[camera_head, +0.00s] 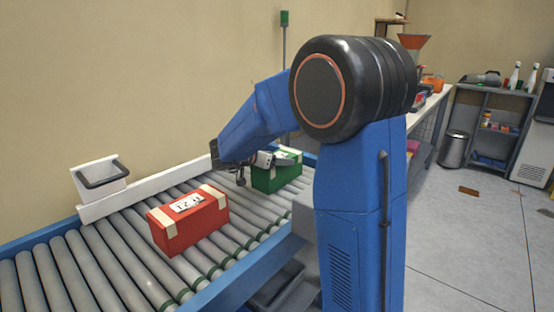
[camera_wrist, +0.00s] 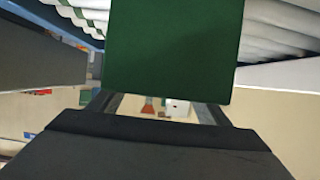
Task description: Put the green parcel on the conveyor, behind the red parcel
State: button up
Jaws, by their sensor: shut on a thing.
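The red parcel (camera_head: 190,225) with cream tape and a white label sits on the rollers of the conveyor (camera_head: 95,270). The green parcel (camera_head: 279,175) is farther along the conveyor, beyond and to the right of the red one, with a clear gap between them. My gripper (camera_head: 270,160) is shut on the green parcel from above. In the wrist view the green parcel (camera_wrist: 172,50) fills the space between the two grey jaws. It is upright, at or very near the rollers; I cannot tell if it touches them. My gripper hides part of its top.
A white guide rail with a grey-framed scanner-like box (camera_head: 100,176) runs along the conveyor's far left side. A green-topped post (camera_head: 284,60) stands behind. A long bench, a shelf (camera_head: 498,125) and a bin (camera_head: 453,149) are at the right. The near rollers are bare.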

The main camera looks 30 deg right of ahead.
jog(key=o, duration=1.5)
jog(key=shift+f, duration=0.1)
jog(key=shift+c, duration=0.2)
